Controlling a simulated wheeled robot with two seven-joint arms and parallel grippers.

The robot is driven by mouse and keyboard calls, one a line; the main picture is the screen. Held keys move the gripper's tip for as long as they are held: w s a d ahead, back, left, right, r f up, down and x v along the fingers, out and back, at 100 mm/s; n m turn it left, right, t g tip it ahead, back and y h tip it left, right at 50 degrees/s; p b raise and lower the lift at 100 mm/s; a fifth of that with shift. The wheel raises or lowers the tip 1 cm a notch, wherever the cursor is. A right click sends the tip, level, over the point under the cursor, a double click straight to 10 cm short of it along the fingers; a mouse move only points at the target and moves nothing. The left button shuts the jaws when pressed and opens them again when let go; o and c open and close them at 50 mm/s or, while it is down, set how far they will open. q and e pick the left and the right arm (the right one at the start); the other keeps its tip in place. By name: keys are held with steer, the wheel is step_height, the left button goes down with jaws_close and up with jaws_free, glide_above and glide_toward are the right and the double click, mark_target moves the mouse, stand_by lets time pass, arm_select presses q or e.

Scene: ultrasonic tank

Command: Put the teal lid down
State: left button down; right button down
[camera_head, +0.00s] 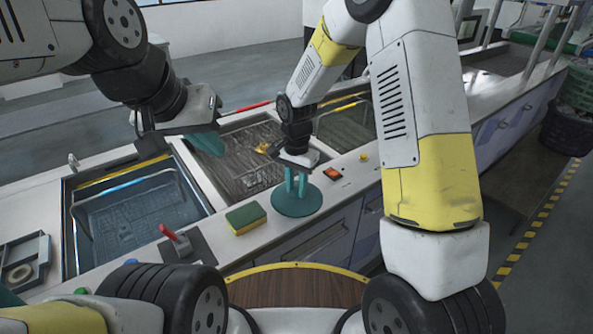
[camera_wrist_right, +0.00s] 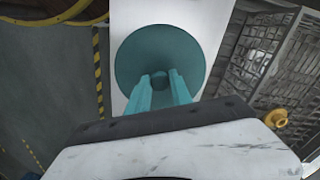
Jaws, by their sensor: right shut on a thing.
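The teal lid (camera_head: 292,203) is a round disc at the front strip of the white counter, right of the sponge. My right gripper (camera_head: 297,182) points down with its teal fingers shut on the lid's knob. In the right wrist view the lid (camera_wrist_right: 160,45) lies flat beyond the fingers, its knob (camera_wrist_right: 160,79) between the fingertips of my right gripper (camera_wrist_right: 160,88). I cannot tell whether the lid touches the counter. My left gripper (camera_head: 207,143) hangs over the tanks at the left; its teal fingers overlap, so its opening is unclear.
A green and yellow sponge (camera_head: 246,218) and a red-handled lever (camera_head: 176,240) are left of the lid. A red switch (camera_head: 332,174) and a yellow knob (camera_head: 364,157) are to its right. A water-filled tank (camera_head: 133,215) and a wire-basket tank (camera_head: 236,160) lie behind.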

mark_target(296, 189)
steer(key=c, duration=1.1)
jaws_free()
steer(key=shift+f, duration=0.1)
steer(key=shift+c, duration=0.2)
steer(key=s+d+r+n+t+y, duration=0.1)
steer(key=s+d+r, duration=0.15)
steer(key=r, duration=0.75)
steer(key=s+d+r+n+t, duration=0.1)
steer(key=d+r, duration=0.2)
steer(key=r, duration=0.7)
steer(key=s+d+r+n+t, duration=0.2)
steer(key=s+d+r, duration=0.1)
steer(key=s, duration=0.5)
steer(key=s+d+r+n+t+y, duration=0.1)
steer(key=s+d+r+n+t, duration=0.1)
steer(key=s+d, duration=0.3)
steer(key=shift+s+d+r+n, duration=0.4)
steer(key=shift+s+r, duration=0.45)
steer(key=shift+s, duration=0.75)
